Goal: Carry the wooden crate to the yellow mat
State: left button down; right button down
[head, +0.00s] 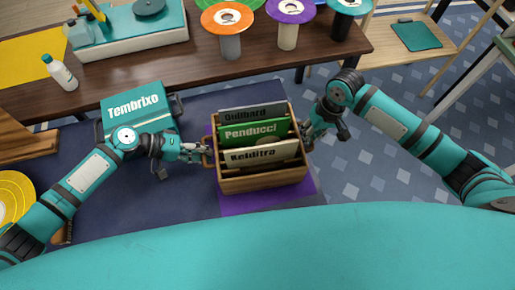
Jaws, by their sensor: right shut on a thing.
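The wooden crate (262,183) stands upright on a purple mat (312,190) at the right end of the dark blue surface. It holds upright panels labelled Dullbard, Penducci and Kelditra. My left gripper (203,153) is at the crate's left side by its handle, with its fingers apart; whether they touch the handle is hard to see. My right gripper (306,140) is shut on the crate's right side, its fingertips partly hidden. The yellow mat (32,58) lies on the brown table at the far left, partly cut off by the picture edge.
A teal Tembrixo box (140,103) lies behind my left arm. Yellow plates (14,197) are at the left edge. Patterned floor is open at right.

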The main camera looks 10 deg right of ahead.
pick_arm(q)
jog(key=shift+w+r, duration=0.1)
pick_arm(e)
jog(key=shift+w+d+r, duration=0.1)
